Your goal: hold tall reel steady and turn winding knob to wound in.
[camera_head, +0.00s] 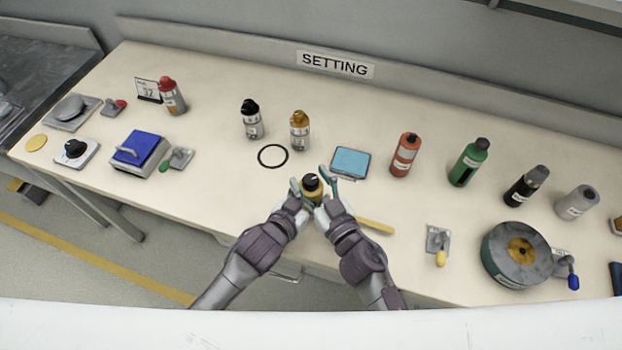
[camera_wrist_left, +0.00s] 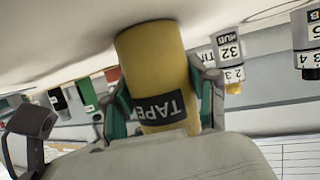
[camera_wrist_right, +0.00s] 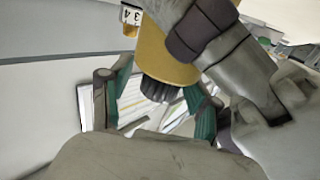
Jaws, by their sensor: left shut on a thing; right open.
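The tall reel (camera_head: 312,196) is a yellow upright cylinder at the table's front middle, with a dark knob (camera_head: 311,181) on top. In the left wrist view the reel (camera_wrist_left: 152,60) carries a black label reading TAPE. My left gripper (camera_wrist_left: 162,105) is shut on the reel's body, a finger on each side. My right gripper (camera_wrist_right: 158,82) is open, its fingers on either side of the black ribbed winding knob (camera_wrist_right: 156,89). I cannot tell whether they touch it. My left gripper hides part of the reel in the right wrist view.
A black ring (camera_head: 273,156) lies left behind the reel, and a blue pad (camera_head: 351,162) right behind it. A yellow stick (camera_head: 375,226) lies close on the right. Several bottles stand farther back. A large round reel (camera_head: 516,254) with a blue-handled crank is at the right.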

